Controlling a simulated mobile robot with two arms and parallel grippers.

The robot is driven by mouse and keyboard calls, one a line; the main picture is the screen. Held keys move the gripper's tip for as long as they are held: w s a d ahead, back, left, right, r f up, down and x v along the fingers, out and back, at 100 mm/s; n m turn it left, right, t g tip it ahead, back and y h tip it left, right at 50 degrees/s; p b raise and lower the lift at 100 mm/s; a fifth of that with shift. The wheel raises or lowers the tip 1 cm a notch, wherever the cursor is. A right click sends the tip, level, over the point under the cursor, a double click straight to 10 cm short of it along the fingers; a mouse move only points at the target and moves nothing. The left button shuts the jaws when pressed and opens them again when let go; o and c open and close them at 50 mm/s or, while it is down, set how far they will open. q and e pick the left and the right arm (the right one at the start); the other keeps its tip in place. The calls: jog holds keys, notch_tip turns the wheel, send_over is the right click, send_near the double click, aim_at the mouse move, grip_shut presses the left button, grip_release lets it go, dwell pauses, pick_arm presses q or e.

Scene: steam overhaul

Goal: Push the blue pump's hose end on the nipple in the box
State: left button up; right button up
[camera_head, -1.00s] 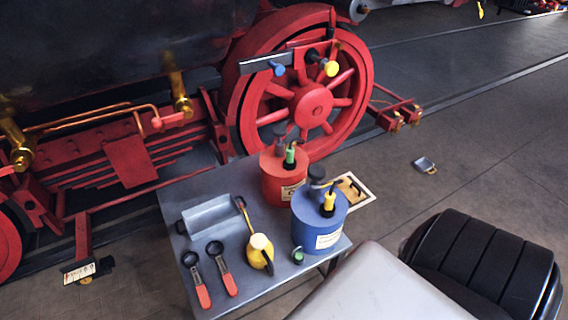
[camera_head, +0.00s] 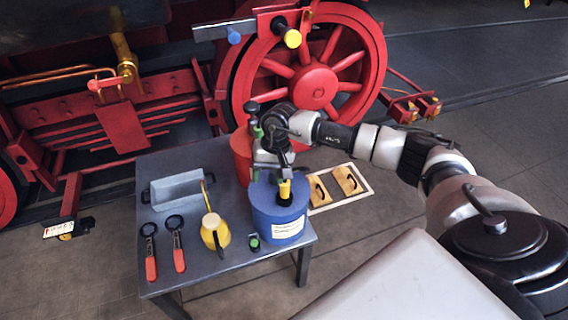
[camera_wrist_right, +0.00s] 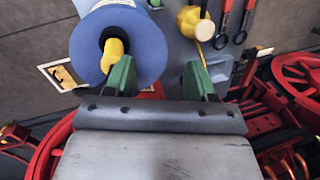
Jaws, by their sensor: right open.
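The blue pump (camera_head: 278,222) stands upright at the right front of the grey table, with a white label. A yellow piece (camera_head: 285,192), seemingly its hose end, stands on its top. In the right wrist view the blue pump (camera_wrist_right: 150,50) and its yellow piece (camera_wrist_right: 113,52) show at the upper left. In the head view this gripper (camera_head: 267,174) hangs just over the pump's back left. I cannot make out the nipple or its box. My left gripper is not in view.
A red pump (camera_head: 241,160) stands behind, partly covered by my right arm. The table (camera_head: 215,265) also holds a grey tray (camera_head: 178,190), a yellow oil can (camera_head: 213,232), two red-handled tools (camera_head: 179,258) and a small green-topped item (camera_head: 254,243). A red wheel (camera_head: 350,62) rises behind.

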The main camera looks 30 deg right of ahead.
aim_at(285, 181)
jog(key=d+n+h, duration=0.1)
jog(key=d+r+h, duration=0.1)
jog(key=d, duration=0.1)
jog(key=d+r+n, duration=0.1)
jog(key=d, duration=0.1)
jog(key=shift+d+n+h, duration=0.15)
jog(key=shift+n+h, duration=0.15)
jog(key=shift+h, duration=0.1)
notch_tip(285, 181, down, 8)
jog(key=b, duration=0.5)
jog(key=shift+f+b, duration=0.4)
jog(key=shift+f, duration=0.1)
jog(key=shift+r, duration=0.1)
jog(key=c, duration=0.9)
jog(key=shift+r, duration=0.1)
jog(key=shift+r+p, duration=1.6)
jog(key=shift+r, duration=1.05)
